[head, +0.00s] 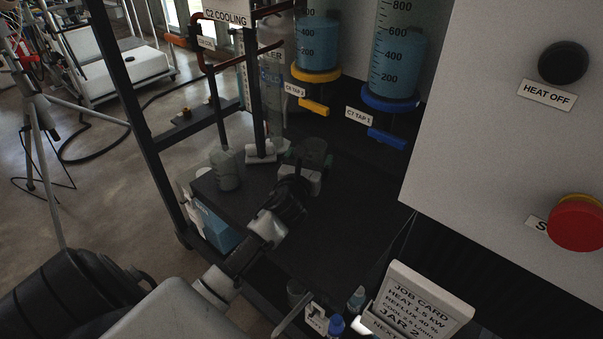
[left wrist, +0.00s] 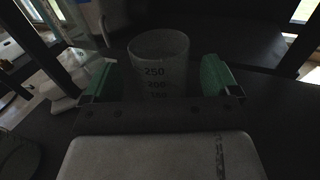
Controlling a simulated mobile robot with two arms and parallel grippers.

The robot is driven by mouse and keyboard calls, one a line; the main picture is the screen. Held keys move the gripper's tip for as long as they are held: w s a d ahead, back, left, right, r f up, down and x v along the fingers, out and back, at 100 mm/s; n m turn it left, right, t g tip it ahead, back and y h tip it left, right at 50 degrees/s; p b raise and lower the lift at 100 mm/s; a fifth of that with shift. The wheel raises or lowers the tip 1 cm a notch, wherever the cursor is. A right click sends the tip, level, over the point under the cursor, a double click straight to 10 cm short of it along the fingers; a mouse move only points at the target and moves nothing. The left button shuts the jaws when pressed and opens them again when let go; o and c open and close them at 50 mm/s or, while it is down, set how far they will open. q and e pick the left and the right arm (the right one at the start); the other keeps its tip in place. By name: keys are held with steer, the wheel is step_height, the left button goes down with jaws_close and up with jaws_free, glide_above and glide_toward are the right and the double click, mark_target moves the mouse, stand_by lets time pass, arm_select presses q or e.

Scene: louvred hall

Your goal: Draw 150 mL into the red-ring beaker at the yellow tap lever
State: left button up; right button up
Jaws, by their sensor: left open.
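The yellow tap lever (head: 314,107) sticks out below a graduated cylinder with a yellow base ring (head: 315,75) and blue liquid. My left gripper (head: 308,150), with green fingers, is over the dark bench, below and left of the lever. In the left wrist view a clear beaker (left wrist: 158,62) marked 250 and 200 stands upright between the open fingers, with a finger on either side. Whether they touch it I cannot tell. No red ring shows on it there. In the head view the beaker is not clearly made out. My right gripper is not in view.
A blue tap lever (head: 388,139) sits under a second cylinder to the right. A grey vessel (head: 227,168) stands left of the gripper. A job card (head: 418,303) and small bottles are at the front. The dark bench between is mostly clear.

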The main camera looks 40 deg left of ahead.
arm_select(q)
steer(key=v, duration=0.8)
steer(key=shift+s+r+p, duration=0.1)
steer(key=shift+s+p, duration=0.1)
steer(key=shift+p, duration=0.15)
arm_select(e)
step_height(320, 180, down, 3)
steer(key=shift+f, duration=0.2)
